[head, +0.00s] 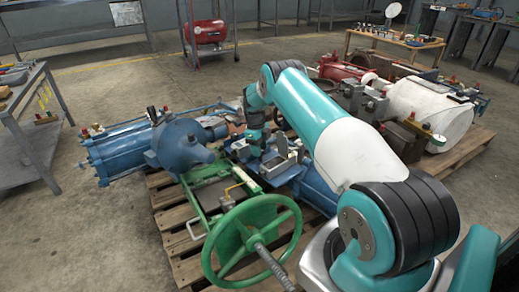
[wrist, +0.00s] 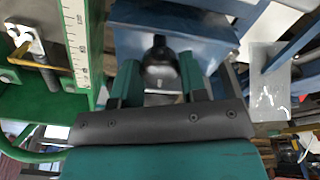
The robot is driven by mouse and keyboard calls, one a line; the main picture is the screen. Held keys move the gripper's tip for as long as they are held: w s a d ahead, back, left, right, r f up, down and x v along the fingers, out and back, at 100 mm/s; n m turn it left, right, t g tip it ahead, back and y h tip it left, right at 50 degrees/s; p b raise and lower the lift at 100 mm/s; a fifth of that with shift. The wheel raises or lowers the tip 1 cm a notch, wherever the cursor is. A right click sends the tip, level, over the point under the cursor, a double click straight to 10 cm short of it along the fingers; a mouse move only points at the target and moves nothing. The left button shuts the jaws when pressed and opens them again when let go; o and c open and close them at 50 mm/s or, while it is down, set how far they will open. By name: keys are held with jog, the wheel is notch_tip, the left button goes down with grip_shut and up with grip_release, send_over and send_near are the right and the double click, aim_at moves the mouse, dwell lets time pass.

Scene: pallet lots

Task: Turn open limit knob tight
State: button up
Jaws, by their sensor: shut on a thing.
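In the wrist view my gripper (wrist: 159,74) reaches to a blue housing (wrist: 185,25). Its two green fingers stand on either side of a dark knob (wrist: 159,52) with a rounded black top, and it is shut on this knob. The finger contact and the knob's lower part are hard to make out. In the head view my gripper (head: 253,144) points down over the blue and green valve assembly on the pallet. The knob cannot be picked out there. No open mark is readable.
A green handwheel (head: 252,243) stands in front of the assembly. A blue actuator (head: 130,155) lies to the left on the pallet (head: 168,200). A white-and-red unit (head: 430,108) sits behind my arm. In the wrist view a scale strip (wrist: 76,40) and yellow lever (wrist: 30,62) are left.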

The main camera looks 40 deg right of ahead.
jog(key=shift+m, duration=0.9)
jog(key=o, duration=0.9)
jog(key=shift+r, duration=0.1)
jog(key=w+r+p, duration=0.1)
jog(key=r, duration=0.4)
jog(key=w+r+p, duration=0.1)
jog(key=r+p, duration=0.1)
jog(key=r, duration=0.4)
jog(key=r+p, duration=0.2)
jog(key=r, duration=0.4)
jog(key=shift+w+d, duration=0.1)
jog(key=shift+w, duration=0.3)
